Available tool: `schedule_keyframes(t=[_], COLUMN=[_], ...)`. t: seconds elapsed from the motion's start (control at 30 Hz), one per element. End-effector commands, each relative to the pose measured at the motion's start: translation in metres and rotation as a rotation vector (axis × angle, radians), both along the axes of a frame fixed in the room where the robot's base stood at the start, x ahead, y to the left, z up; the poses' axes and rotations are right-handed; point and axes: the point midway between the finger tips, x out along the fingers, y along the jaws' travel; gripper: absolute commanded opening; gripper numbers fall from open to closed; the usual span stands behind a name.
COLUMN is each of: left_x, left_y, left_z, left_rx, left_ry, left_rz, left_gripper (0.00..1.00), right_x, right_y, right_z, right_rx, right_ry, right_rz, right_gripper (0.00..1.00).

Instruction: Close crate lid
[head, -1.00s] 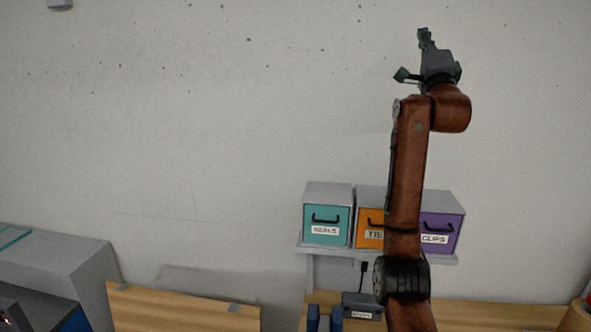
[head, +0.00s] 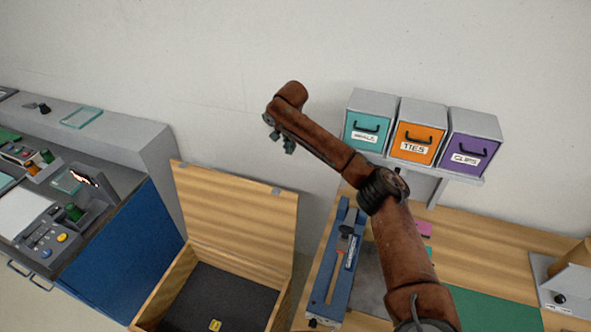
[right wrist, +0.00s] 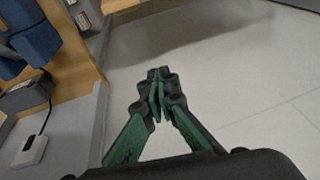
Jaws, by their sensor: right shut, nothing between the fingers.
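The wooden crate (head: 165,285) stands open on the floor at the lower middle of the head view, its lid (head: 235,215) raised upright at the back. Its dark floor holds a small yellow tag (head: 215,325). My right arm reaches up and left, and my right gripper (head: 282,142) shows only in part behind the arm's end, high and to the right of the lid, apart from it. In the right wrist view my right gripper (right wrist: 157,80) has its fingertips together, with nothing between them, above pale floor. My left gripper is not in view.
A blue-sided cart (head: 125,245) with a control panel stands left of the crate.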

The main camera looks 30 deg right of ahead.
Motion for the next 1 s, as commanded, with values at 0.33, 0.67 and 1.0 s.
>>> schedule_keyframes(t=[0.33,0.67,1.0], left_x=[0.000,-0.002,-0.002], left_y=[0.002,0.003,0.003], left_z=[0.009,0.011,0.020], left_rx=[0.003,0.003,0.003], left_ry=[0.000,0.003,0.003], left_rz=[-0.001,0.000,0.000], left_gripper=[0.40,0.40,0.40], right_x=[-0.037,-0.029,-0.038], right_y=[-0.012,-0.019,-0.009], right_z=[-0.073,-0.131,-0.153], right_rx=[-0.033,-0.032,-0.033], right_ry=[0.164,0.161,0.156], right_rz=[0.005,0.002,0.007], right_gripper=[0.00,0.00,0.00])
